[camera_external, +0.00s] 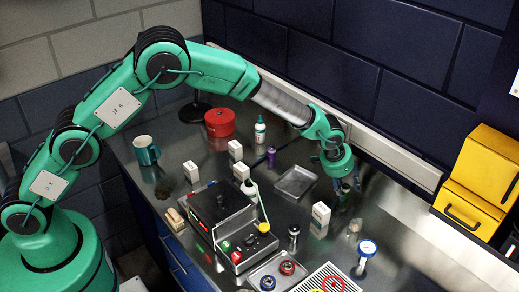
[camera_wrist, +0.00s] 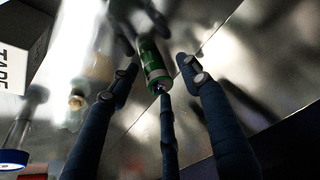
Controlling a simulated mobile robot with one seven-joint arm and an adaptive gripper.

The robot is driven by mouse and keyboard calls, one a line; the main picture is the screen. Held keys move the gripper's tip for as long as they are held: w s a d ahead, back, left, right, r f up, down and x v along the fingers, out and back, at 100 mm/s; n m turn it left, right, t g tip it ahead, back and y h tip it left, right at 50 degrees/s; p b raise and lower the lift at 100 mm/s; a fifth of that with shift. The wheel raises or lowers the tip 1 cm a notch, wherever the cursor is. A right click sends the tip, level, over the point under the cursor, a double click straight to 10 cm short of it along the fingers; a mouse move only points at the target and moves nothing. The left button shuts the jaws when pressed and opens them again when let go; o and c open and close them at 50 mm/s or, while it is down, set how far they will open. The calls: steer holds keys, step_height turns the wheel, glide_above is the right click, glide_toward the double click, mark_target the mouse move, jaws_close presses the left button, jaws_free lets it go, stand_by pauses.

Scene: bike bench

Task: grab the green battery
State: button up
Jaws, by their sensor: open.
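The green battery (camera_wrist: 153,62), a green cylinder with a silver end band, shows in the wrist view near the top middle. It lies or stands on the shiny metal bench; its exact tilt is hard to tell. My gripper (camera_wrist: 160,80) is open, with its dark fingers spread on both sides of the battery and one finger below it in the picture. I cannot tell whether any finger touches it. In the external view my gripper (camera_external: 346,184) hangs low over the bench's right part, and its fingers largely hide the battery.
A white box (camera_external: 321,214) stands close to my gripper; a box lettered TAPE (camera_wrist: 25,35) shows in the wrist view. A shallow metal tray (camera_external: 295,182) lies to the left. A gauge (camera_external: 367,248) stands in front. Yellow bins (camera_external: 480,180) are at the right.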

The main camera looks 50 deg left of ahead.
steer(key=shift+w+f, duration=0.1)
steer(key=shift+f, duration=0.1)
stand_by(0.5)
jaws_close()
